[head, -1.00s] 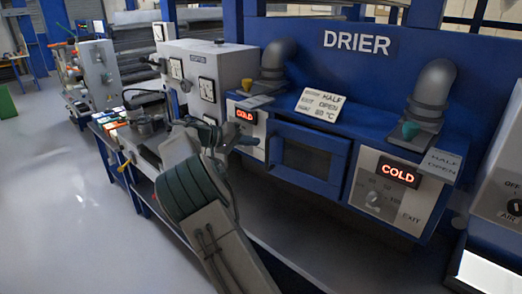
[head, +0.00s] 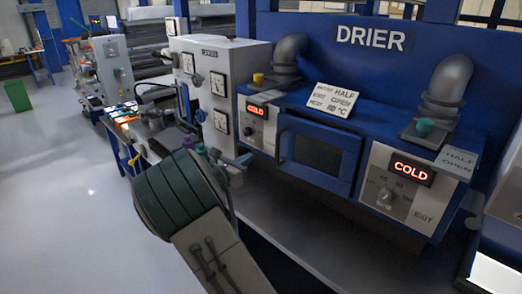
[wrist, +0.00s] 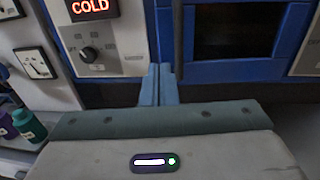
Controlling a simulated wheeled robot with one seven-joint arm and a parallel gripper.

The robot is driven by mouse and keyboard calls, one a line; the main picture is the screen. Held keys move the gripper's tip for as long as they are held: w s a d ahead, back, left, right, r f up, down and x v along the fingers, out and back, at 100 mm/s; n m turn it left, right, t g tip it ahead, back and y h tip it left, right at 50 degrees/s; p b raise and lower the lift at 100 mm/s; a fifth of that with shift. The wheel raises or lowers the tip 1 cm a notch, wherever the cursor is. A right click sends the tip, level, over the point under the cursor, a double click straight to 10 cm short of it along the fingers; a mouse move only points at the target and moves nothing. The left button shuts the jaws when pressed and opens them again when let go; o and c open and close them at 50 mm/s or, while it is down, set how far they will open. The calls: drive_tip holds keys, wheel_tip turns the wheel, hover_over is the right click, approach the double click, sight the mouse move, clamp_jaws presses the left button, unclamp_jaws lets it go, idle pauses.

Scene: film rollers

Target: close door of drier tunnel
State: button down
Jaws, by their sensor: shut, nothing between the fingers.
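The drier's door (head: 318,157) is a blue frame with a dark window, set in the blue front between two grey control panels. A bar handle (head: 280,146) stands at its left side. The door looks flush or nearly so; I cannot tell if a small gap remains. My gripper (head: 243,160) is left of the door, in front of and below the left panel, partly hidden by my arm. In the wrist view, my blue fingers (wrist: 160,84) are together and empty, pointing at the front just left of the dark window (wrist: 235,32). I cannot tell whether they touch it.
The left panel (head: 257,125) and right panel (head: 396,187) both read COLD. A sign card (head: 332,100) and two grey ducts sit on top. A grey meter cabinet (head: 218,85) and small bottles (wrist: 28,125) stand left. Open floor lies at far left.

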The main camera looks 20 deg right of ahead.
drive_tip(key=p+x, duration=0.3)
drive_tip(key=x, duration=1)
drive_tip(key=shift+d+p, duration=0.25)
drive_tip(key=shift+p, duration=0.1)
drive_tip(key=shift+w, duration=0.15)
